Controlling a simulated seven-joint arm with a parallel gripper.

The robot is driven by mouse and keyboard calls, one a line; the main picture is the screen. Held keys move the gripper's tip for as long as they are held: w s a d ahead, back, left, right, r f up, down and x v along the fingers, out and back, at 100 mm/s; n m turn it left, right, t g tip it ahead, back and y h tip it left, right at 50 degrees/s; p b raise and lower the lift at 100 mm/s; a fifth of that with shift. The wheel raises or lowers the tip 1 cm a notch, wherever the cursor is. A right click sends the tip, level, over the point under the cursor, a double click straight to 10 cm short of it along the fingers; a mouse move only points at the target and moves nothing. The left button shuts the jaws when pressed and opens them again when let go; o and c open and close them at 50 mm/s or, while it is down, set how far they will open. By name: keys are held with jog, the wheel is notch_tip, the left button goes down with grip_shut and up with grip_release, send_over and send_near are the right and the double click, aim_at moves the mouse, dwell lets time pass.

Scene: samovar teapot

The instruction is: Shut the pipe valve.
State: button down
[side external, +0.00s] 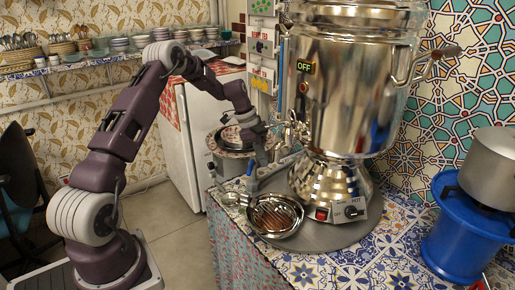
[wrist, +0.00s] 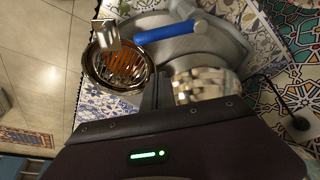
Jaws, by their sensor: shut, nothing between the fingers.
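A large polished metal samovar (side external: 345,95) stands on the tiled counter, with a lit "OFF" label on its body. Its metal tap (side external: 297,130) sticks out on the left side, close to my gripper. In the wrist view a blue lever (wrist: 165,32) lies across the top, with a silver metal piece (wrist: 118,40) at its left end. Only a small blue bit (side external: 250,168) shows beside my gripper in the side view.
A round metal drip bowl with a grille (side external: 273,216) sits on the round grey base plate (side external: 325,235) below the tap. A blue stand (side external: 465,235) with a metal pot (side external: 490,165) is at the right. A white fridge (side external: 190,140) stands behind my arm.

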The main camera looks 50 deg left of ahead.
aim_at(253, 164)
jog(key=s+a+f, duration=0.2)
jog(key=f, duration=0.1)
dwell(0.4)
jog(key=shift+s+a+r, duration=0.1)
jog(key=shift+s+a, duration=0.05)
